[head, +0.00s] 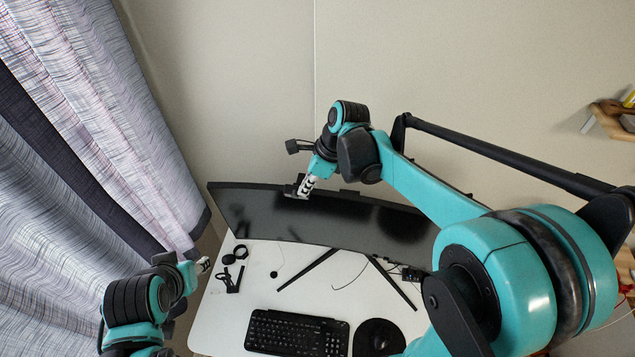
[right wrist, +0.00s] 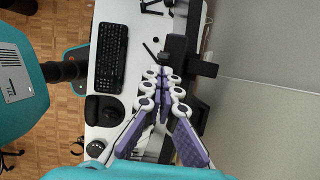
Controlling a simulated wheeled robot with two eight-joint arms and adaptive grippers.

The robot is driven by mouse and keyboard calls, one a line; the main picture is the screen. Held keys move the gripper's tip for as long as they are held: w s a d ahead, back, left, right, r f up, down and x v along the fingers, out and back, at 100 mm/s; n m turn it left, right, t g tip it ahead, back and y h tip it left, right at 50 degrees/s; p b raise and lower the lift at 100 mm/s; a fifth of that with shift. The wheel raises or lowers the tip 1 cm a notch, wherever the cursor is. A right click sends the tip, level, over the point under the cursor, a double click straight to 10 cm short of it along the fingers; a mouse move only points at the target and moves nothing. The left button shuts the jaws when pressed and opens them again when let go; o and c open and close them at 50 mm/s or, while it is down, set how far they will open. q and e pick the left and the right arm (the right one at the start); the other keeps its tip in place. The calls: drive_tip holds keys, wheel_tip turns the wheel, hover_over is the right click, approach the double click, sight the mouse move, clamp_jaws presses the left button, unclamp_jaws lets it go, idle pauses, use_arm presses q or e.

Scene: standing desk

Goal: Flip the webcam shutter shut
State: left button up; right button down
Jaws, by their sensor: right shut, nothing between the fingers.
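The monitor (head: 330,222) stands at the back of the desk. My right gripper (head: 304,187) is over the left part of its top edge, pointing down, shut and empty. A small dark piece, apparently the webcam (head: 289,190), shows right beside the fingertips. In the right wrist view the shut fingers (right wrist: 162,76) end close to dark parts at the monitor's top. A thin dark tilted piece (right wrist: 151,49), perhaps the shutter, lies just beyond the tips. I cannot tell whether they touch or how the shutter stands. My left gripper (head: 204,265) is low at the left, its jaws unclear.
A keyboard (head: 297,333) and a mouse on a black pad (head: 378,338) lie at the desk's front. Small black items (head: 233,270) lie on the left of the white desk (head: 222,318). Curtains (head: 100,130) hang at the left. A shelf (head: 612,122) is at the right.

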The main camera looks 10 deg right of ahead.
drive_tip(key=shift+a, duration=0.15)
drive_tip(key=shift+w+a, duration=0.15)
